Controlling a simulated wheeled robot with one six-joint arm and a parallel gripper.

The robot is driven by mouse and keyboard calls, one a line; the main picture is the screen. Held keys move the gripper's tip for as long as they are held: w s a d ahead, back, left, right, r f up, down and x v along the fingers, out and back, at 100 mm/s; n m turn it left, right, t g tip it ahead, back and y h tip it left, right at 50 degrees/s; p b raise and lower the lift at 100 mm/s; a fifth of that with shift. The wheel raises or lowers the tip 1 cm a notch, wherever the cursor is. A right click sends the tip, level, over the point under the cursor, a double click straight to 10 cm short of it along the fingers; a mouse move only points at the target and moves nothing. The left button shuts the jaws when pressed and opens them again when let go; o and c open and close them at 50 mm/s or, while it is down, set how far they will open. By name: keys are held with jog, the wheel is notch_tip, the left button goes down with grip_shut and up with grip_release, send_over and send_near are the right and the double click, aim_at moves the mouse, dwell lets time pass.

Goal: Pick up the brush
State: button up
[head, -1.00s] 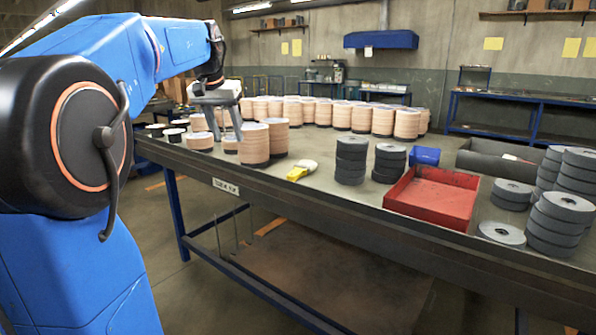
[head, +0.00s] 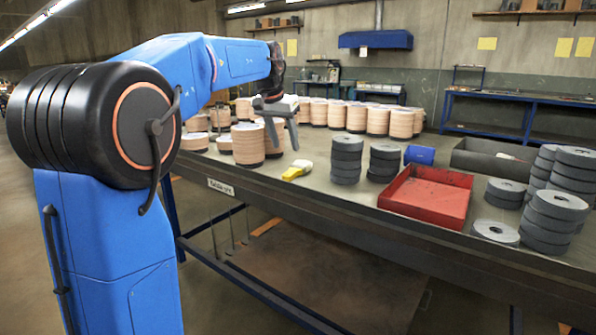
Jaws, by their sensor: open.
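The brush (head: 297,170) lies on the grey workbench (head: 330,205), between the tan disc stacks and the dark disc stacks. It has a yellow part at the left and a pale part at the right. My gripper (head: 285,143) hangs from my blue arm above the bench, up and slightly left of the brush. Its fingers point down and are open, with no object seen held. It overlaps some tan discs behind it in the picture.
Tan disc stacks (head: 248,146) stand left of the brush and along the back. The bench in front of the brush is clear.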

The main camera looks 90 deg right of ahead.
send_over(292, 171)
jog(key=w+a, duration=0.1)
jog(key=a, duration=0.1)
notch_tip(292, 171, down, 5)
jog(key=shift+w+r, duration=0.1)
jog(key=shift+w, duration=0.05)
jog(key=shift+x, duration=2.7)
jog(key=shift+w+a, duration=0.15)
jog(key=shift+w, duration=0.05)
jog(key=c, duration=1.1)
